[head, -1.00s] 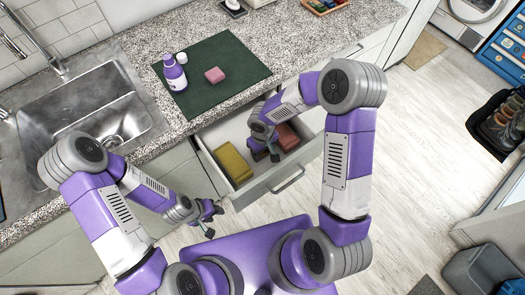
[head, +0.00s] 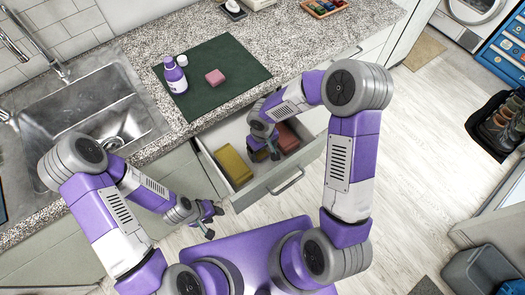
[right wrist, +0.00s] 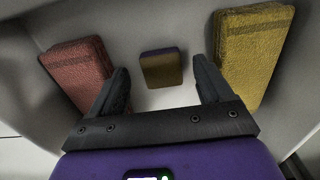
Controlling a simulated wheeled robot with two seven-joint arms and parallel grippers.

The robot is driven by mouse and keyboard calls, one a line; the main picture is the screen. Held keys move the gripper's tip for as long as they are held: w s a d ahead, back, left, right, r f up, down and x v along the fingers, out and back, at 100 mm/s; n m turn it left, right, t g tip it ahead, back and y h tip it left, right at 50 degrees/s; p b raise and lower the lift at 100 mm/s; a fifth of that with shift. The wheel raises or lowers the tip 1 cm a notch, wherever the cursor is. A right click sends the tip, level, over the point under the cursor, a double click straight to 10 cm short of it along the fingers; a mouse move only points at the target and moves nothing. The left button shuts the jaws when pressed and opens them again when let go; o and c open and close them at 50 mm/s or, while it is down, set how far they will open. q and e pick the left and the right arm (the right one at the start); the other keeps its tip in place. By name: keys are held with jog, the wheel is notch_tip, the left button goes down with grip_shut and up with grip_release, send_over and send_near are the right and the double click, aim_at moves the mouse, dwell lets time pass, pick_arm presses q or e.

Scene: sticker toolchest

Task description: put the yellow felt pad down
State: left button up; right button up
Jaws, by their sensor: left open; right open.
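A small block (right wrist: 161,68) with a dull yellow face and a dark purple edge lies on the drawer floor in the right wrist view; it looks like the yellow felt pad. My right gripper (right wrist: 158,74) is open, with the block between and just beyond its fingertips, apparently not touched. In the head view my right gripper (head: 264,156) reaches down into the open drawer (head: 246,196), and its arm hides the block. My left gripper (head: 213,222) is open and empty, outside the drawer to the left.
A yellow folded cloth (head: 235,165) and a red one (head: 289,137) lie in the drawer on either side of my right gripper. On the counter, a green mat (head: 225,55) bears a purple bottle (head: 176,77) and a pink block (head: 214,77). A sink (head: 85,110) is at left.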

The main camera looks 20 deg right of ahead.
aim_at(262, 155)
notch_tip(262, 155, up, 10)
jog(key=p, duration=0.2)
dwell(0.5)
